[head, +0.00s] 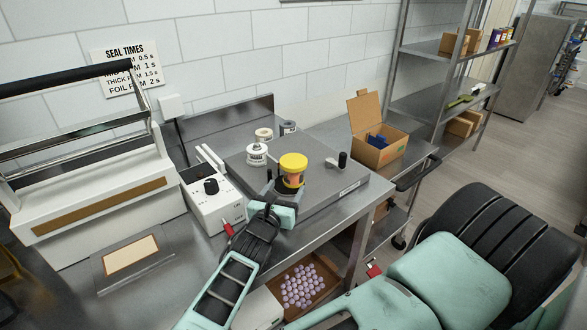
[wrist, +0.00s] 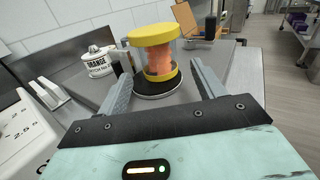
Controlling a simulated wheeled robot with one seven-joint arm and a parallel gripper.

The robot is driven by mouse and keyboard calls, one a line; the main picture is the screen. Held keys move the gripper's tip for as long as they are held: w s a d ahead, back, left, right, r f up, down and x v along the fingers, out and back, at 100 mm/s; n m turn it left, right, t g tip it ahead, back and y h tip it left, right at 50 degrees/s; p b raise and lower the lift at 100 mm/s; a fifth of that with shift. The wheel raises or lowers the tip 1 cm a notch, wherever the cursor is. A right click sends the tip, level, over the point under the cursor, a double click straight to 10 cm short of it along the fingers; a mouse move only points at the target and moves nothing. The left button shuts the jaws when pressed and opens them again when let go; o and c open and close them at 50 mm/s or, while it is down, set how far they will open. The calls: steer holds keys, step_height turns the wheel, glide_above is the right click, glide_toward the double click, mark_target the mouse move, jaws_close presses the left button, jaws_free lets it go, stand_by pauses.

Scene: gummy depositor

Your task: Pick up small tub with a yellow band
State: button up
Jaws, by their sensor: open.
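The small tub (head: 292,172) has a yellow lid, a clear wall with orange-red contents and, in the wrist view (wrist: 159,60), a yellow band at its base. It stands upright on a round dark disc with a light rim (wrist: 158,88), on the grey bench-top unit. My gripper (head: 281,188) is open and low at the near side of the tub. In the wrist view its two fingers (wrist: 162,82) lie to the left and right of the tub's lower part. I cannot tell whether either finger touches it. The tub's far side is hidden.
A black knob (head: 342,159) is to the right. A white control box (head: 212,195) and an open cardboard box (head: 378,150) flank the unit.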

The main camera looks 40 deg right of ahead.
mark_target(290, 177)
steer(key=shift+x, duration=0.9)
steer(key=p+x, duration=0.2)
steer(key=x, duration=0.1)
steer(key=p+x, duration=0.1)
steer(key=shift+w+d+r, duration=0.25)
steer(key=shift+w+r, duration=0.1)
steer(key=shift+r, duration=0.1)
steer(key=shift+w+d+f, duration=0.15)
steer(key=shift+w+d, duration=0.05)
steer(key=shift+d, duration=0.05)
steer(key=c, duration=1.1)
